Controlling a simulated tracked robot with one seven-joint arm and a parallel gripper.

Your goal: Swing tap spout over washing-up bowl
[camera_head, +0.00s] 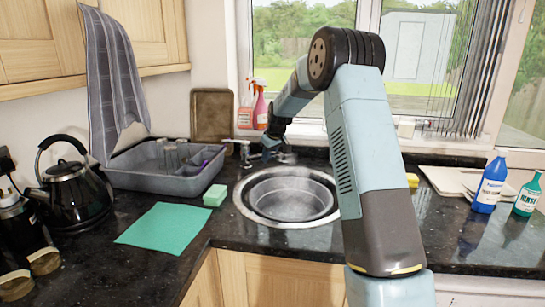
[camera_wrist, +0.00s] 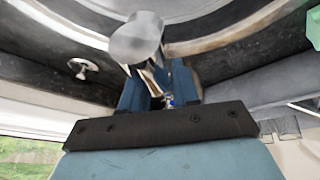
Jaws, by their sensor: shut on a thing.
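The grey round washing-up bowl (camera_head: 290,198) sits in the round sink at the middle of the counter. My gripper (camera_head: 271,147) is behind the bowl's far left rim, low over the counter. Metal of the tap (camera_head: 242,148) shows just left of my gripper; my gripper hides part of it. In the wrist view the grey tap spout (camera_wrist: 140,42) rises from between the two blue fingers of my gripper (camera_wrist: 160,86), which is shut on it. The bowl's curved rim (camera_wrist: 215,30) shows beyond the spout there. The exact contact is hard to see.
A grey dish tub (camera_head: 150,182), a green sponge (camera_head: 215,195) and a teal cloth (camera_head: 163,227) lie left of the sink. A black kettle (camera_head: 75,195) stands further left. A blue bottle (camera_head: 488,187) and a green bottle (camera_head: 527,197) stand at the right.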

